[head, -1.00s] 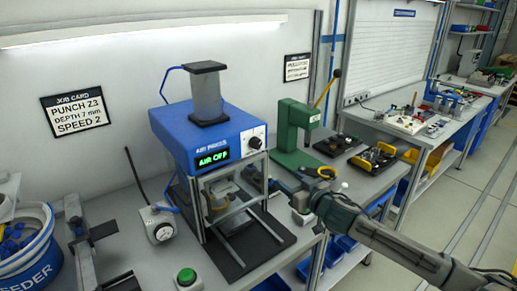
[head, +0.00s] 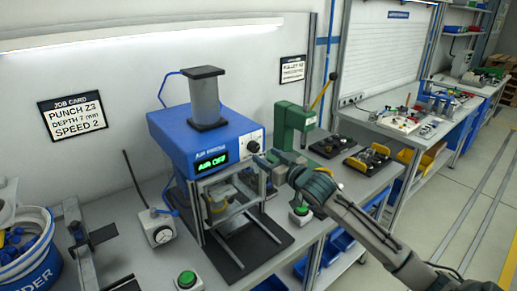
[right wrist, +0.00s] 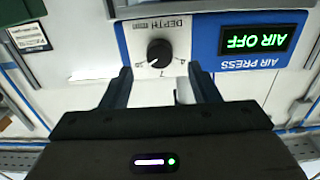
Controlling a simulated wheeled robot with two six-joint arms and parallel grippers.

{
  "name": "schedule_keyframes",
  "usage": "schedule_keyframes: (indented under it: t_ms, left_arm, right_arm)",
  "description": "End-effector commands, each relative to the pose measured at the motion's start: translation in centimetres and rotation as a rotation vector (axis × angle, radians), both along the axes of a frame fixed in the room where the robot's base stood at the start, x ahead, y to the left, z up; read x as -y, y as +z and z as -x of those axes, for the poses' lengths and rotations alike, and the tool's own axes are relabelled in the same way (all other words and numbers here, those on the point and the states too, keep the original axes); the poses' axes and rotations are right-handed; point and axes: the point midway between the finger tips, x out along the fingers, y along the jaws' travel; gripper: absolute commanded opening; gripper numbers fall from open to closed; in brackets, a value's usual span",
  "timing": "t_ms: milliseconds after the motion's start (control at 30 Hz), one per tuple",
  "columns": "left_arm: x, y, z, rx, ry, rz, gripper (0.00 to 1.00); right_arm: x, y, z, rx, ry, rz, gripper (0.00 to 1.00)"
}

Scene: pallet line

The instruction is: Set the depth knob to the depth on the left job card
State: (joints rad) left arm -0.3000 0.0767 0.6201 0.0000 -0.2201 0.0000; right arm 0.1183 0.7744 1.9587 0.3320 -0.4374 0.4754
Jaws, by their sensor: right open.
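The left job card (head: 73,114) hangs on the wall and reads PUNCH Z3, DEPTH 7 mm, SPEED 2. The blue air press (head: 200,140) stands on the bench, its display reading AIR OFF. Its depth knob (head: 254,146) is on a white panel at the right of its front. My left gripper is out of view.
A green press (head: 293,125) stands right of the air press. A gauge box (head: 158,228) and a green button (head: 187,279) are at its left and front. Another green button (head: 300,213) sits below my right arm. A blue feeder (head: 30,260) is at lower left.

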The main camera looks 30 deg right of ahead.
Motion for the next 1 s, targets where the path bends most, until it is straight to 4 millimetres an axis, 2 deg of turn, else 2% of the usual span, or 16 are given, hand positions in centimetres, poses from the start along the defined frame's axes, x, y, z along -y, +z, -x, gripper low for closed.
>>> schedule_keyframes:
  t_ms: [100,333,500,767,900,1000]
  left_arm:
    - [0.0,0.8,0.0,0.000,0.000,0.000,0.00]
    - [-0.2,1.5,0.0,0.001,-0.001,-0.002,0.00]
    - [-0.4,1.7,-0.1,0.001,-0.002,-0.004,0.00]
    - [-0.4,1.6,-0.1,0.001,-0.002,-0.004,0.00]
    - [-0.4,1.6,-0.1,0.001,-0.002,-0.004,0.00]
    - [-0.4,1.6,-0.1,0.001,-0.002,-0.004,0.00]
  right_arm:
    - [-0.1,0.3,-1.8,0.000,-0.003,-0.007,0.55]
    - [-0.3,0.1,-4.3,0.000,-0.002,-0.003,0.55]
    - [-0.4,0.0,-5.0,-0.001,-0.001,0.000,0.55]
    - [-0.4,0.0,-5.1,-0.001,-0.001,0.001,0.55]
    - [-0.4,0.0,-5.1,-0.001,-0.001,0.001,0.28]
    - [-0.4,0.0,-5.1,-0.001,-0.001,0.001,0.11]
